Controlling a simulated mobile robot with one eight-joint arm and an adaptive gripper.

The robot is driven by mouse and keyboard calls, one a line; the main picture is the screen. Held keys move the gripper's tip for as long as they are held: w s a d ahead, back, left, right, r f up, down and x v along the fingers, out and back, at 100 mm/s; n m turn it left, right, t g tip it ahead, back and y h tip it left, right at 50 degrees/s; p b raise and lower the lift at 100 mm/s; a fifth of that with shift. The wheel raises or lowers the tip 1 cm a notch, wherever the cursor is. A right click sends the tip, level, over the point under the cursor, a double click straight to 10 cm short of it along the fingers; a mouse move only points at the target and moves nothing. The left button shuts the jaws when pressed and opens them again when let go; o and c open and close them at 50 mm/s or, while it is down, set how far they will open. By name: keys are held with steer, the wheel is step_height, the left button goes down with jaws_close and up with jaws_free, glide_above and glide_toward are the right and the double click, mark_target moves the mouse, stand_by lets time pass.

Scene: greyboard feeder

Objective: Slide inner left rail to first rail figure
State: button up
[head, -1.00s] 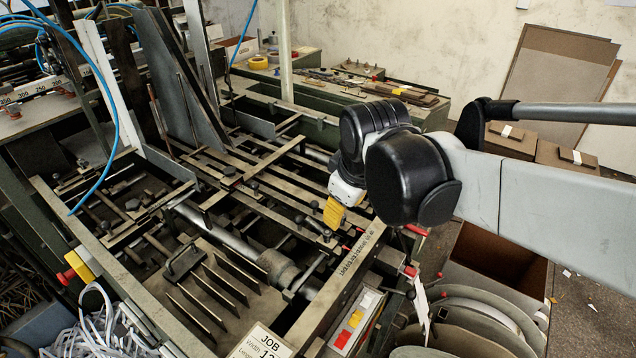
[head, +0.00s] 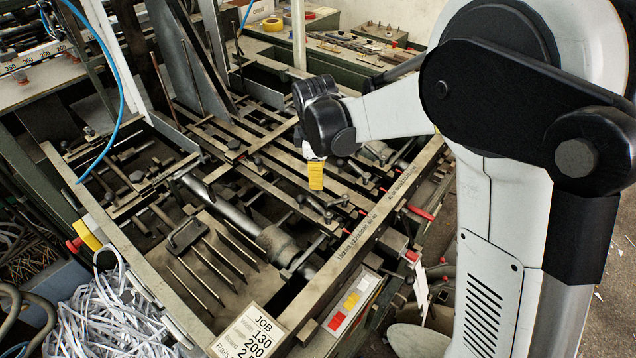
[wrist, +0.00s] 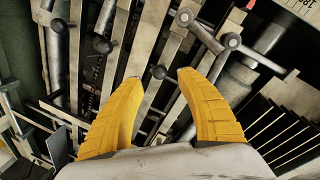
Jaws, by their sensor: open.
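My gripper (head: 316,176) points down above the feeder bed in the head view. In the wrist view its two yellow fingers (wrist: 158,77) are spread apart. I cannot tell which one is the inner left rail. The job card (head: 252,333) at the front shows "JOB", "130", "200" and a cut-off rails line. A printed scale (head: 372,222) runs along the frame's front right bar.
Clamp levers (wrist: 232,42) stand just right of my fingers in the wrist view. Upright plates (head: 200,75) rise at the back of the bed. A blue hose (head: 118,110) hangs at the left. White strips (head: 95,315) pile up at the lower left.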

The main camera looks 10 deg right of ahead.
steer(key=f, duration=0.4)
steer(key=shift+w+d+f+b, duration=0.1)
steer(key=shift+w+f+b, duration=0.1)
steer(key=shift+w+b, duration=0.2)
jaws_close()
steer(key=shift+s+a, duration=0.3)
steer(key=shift+a, duration=0.05)
steer(key=shift+s, duration=0.1)
jaws_free()
